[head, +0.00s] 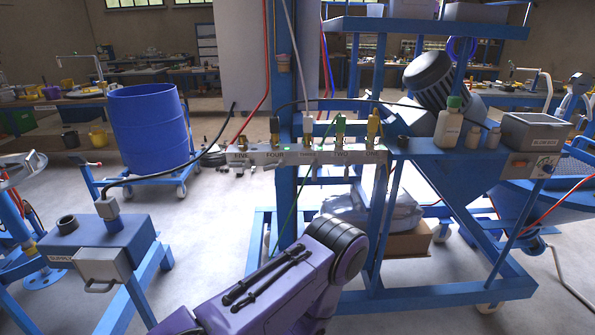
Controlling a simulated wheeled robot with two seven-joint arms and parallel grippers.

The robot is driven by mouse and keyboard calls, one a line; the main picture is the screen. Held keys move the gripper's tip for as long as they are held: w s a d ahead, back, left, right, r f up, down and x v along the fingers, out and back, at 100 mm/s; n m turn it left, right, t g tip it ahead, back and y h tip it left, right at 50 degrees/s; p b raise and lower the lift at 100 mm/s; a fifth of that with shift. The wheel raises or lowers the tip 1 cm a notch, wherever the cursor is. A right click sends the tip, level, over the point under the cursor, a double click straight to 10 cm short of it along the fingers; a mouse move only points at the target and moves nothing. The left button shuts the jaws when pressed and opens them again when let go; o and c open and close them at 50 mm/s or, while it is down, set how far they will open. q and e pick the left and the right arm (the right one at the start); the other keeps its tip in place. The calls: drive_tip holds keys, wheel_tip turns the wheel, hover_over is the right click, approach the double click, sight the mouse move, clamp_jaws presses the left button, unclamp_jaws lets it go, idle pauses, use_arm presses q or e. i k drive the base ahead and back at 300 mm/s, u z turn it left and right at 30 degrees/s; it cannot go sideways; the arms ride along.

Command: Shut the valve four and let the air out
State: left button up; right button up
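A purple arm link of mine (290,285) fills the bottom middle, in front of and below the manifold. Neither gripper is visible.
A blue box marked SUPPLY (98,245) stands at the left, with a black hose running towards the manifold. A blue drum (150,128) is behind it. A blue cart frame (440,290) with bottles (449,123) and a grey box (540,131) occupies the right. Open floor lies between.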

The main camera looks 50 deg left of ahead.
sight(281, 164)
drive_tip(key=z, duration=1.55)
drive_tip(key=k, duration=1.15)
drive_tip(key=u, duration=1.5)
